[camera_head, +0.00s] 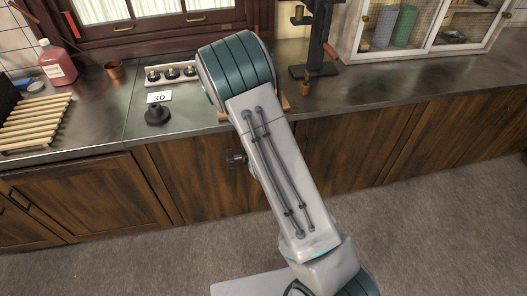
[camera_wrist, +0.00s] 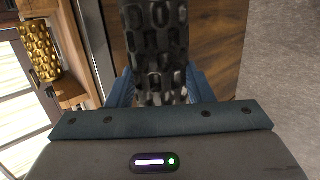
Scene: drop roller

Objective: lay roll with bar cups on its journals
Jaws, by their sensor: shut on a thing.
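In the wrist view, a dark, glossy roll (camera_wrist: 157,40) with rows of raised oval bumps stretches from between my fingers to the top edge. My gripper (camera_wrist: 160,88) is shut on its near part; the blue fingers show only partly on either side. A brass-coloured roll (camera_wrist: 40,52) with similar bumps is at the left, beside wooden parts of a stand (camera_wrist: 70,92). In the head view my arm hides my gripper and most of a wooden stand on the counter, with a small edge (camera_head: 285,104) showing. The journals and bar cups cannot be made out.
The counter (camera_head: 112,117) holds a slatted wooden rack (camera_head: 35,122), a pink bottle (camera_head: 58,65), a copper cup (camera_head: 114,70), a black knob-topped weight (camera_head: 157,115), a "30" card (camera_head: 159,97), a dark upright press (camera_head: 315,45) and a glass-fronted cabinet (camera_head: 420,30). The floor in front is clear.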

